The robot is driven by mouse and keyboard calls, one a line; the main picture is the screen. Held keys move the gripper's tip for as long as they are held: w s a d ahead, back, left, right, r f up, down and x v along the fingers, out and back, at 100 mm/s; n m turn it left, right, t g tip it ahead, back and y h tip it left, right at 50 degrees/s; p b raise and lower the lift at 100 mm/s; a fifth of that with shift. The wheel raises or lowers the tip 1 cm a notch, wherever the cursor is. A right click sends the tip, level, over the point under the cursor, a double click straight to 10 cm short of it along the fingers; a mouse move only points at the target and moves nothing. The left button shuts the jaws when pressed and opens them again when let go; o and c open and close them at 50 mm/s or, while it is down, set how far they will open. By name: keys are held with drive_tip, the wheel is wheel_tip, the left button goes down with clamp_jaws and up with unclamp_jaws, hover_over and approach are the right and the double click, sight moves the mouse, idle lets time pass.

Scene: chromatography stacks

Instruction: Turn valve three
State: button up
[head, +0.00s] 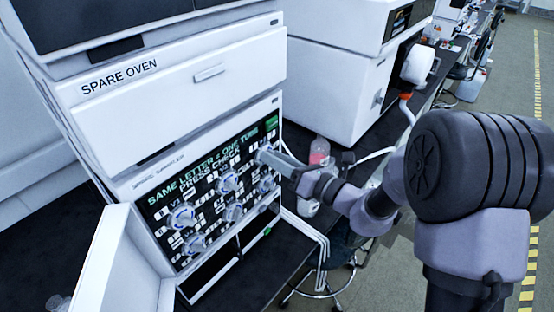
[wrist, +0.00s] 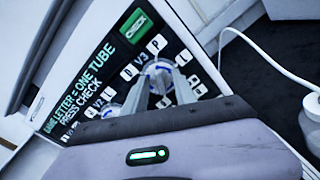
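The valve panel (wrist: 90,68) is black with white letter tags, and its text reads "same letter = one tube, press check". Valve three (wrist: 160,70), labelled V3, is a round knob with a blue-tinged rim near the panel's top right. My gripper (wrist: 163,76) is at this knob, its two grey fingers apart on either side of it. The fingers partly hide the knob, and I cannot tell whether they press on it. In the head view my gripper (head: 266,155) reaches the panel's upper right from the right.
Other valve knobs (head: 183,217) sit on the panel to the left and below. A green check button (wrist: 130,35) is above valve three. An open white door (head: 100,262) stands at the lower left. A bottle with red contents (head: 319,152) and pale tubing (head: 305,228) are near my arm.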

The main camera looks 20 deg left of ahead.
drive_tip(key=shift+c, duration=0.4)
clamp_jaws()
drive_tip(key=shift+n, duration=0.3)
drive_tip(key=shift+s+f+n+b, duration=0.1)
drive_tip(key=shift+s+n+b, duration=0.05)
drive_tip(key=shift+n+b, duration=2.8)
drive_tip(key=shift+s+n+b, duration=0.1)
drive_tip(key=shift+n+b, duration=2.65)
drive_tip(key=shift+b, duration=0.3)
